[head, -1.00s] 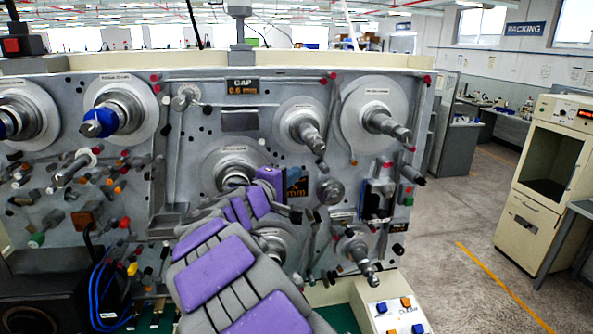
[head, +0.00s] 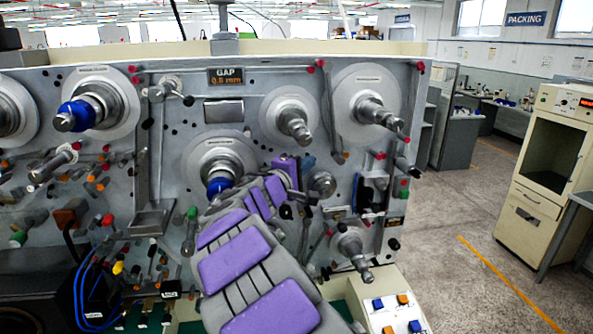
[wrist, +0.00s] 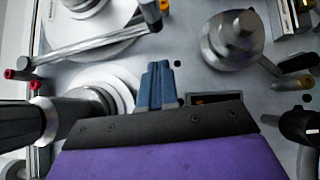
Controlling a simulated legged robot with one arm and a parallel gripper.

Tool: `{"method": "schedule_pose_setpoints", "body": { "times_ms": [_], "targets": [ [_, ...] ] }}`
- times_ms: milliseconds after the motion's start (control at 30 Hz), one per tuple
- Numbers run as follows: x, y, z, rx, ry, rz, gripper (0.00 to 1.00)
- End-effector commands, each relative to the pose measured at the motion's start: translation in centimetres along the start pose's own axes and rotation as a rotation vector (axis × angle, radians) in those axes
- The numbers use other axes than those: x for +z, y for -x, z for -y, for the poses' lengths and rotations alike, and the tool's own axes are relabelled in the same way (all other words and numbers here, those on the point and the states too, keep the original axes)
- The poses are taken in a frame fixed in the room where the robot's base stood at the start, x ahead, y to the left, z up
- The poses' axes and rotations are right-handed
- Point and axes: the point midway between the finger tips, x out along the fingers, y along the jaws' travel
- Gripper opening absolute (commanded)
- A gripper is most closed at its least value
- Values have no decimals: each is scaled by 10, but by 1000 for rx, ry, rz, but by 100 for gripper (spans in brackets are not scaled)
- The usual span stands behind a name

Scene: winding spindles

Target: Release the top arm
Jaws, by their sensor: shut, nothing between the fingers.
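A slim grey arm (head: 330,112), likely the top arm, hangs on the machine's upper right face, between two spindles. It runs from red knobs down to an orange tip. In the wrist view this arm (wrist: 95,42) slants across the upper left, its tip near the top edge. My gripper (head: 308,164) is just left of the orange tip. Its blue fingers (wrist: 158,84) are together, empty, and apart from the arm in the picture. My purple and grey arm hides part of the machine's lower middle.
A spindle (head: 294,126) stands above my gripper and a larger one (head: 378,112) to its upper right. A round metal knob (head: 322,185) sits close below right. Several pegs and levers stick out nearby. Open floor (head: 470,215) lies right of the machine.

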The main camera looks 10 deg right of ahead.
Motion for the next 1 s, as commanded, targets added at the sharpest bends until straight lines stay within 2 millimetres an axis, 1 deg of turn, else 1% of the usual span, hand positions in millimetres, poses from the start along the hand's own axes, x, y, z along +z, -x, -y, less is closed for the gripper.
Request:
{"method": "schedule_pose_setpoints", "body": {
  "times_ms": [33, 267, 400, 500, 667, 1000],
  "targets": [
    [5, -2, 5, 19, 13, 5, 0],
    [13, -10, 9, 89, 81, 2, 0],
    [23, -20, 12, 119, 113, 6, 0],
    [33, -30, 14, 120, 118, 4, 0],
    [43, -40, 14, 118, 118, 4, 0],
    [48, -45, 13, 114, 114, 7, 0]
  ]
}}
